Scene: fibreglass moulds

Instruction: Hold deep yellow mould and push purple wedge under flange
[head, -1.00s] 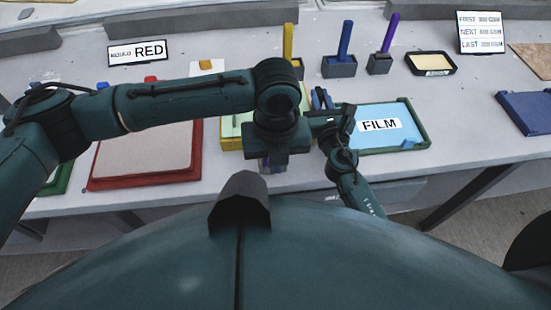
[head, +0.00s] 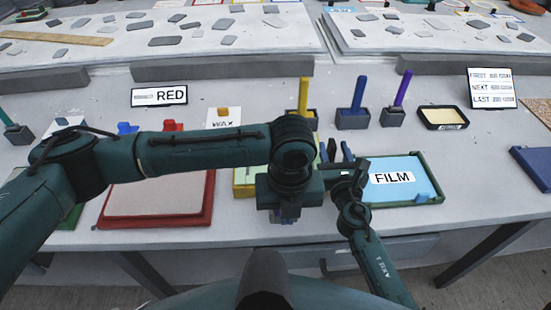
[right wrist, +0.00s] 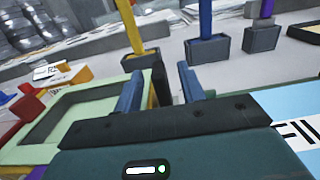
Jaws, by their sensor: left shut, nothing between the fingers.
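The yellow mould (head: 241,189), with a pale green face, lies on the table behind my left wrist, which hides much of it. It also shows at lower left in the right wrist view (right wrist: 95,100). My left gripper (head: 287,216) points down at the mould's front edge; only a small bluish-purple part shows beneath the wrist. My right gripper (head: 335,150) is just right of the mould, its blue fingers apart; they also stand apart in the right wrist view (right wrist: 160,90). I cannot make out the purple wedge for certain; it may be hidden by my left wrist.
The green-edged FILM tray (head: 405,180) is close on the right and the red mould (head: 160,200) on the left. Behind stand yellow (head: 303,95), blue (head: 358,92) and purple (head: 402,88) handles in grey blocks. A shallow black tray (head: 443,117) is farther right.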

